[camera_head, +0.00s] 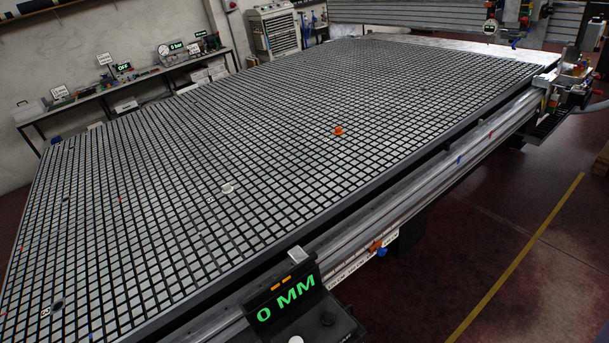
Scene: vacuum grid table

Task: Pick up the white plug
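The white plug (227,188) sits on the vacuum grid table (250,130), left of the middle of the picture and in from the table's near edge. It looks small, round and pale against the grey grid squares. Nothing touches it from above. My gripper does not show in this view, so its state is hidden.
An orange plug (338,130) stands on the grid farther right. A dark round piece (57,302) lies at the lower left. A display reading 0 MM (285,303) stands at the table's near edge. A metal rail runs along that edge, with open floor to the right.

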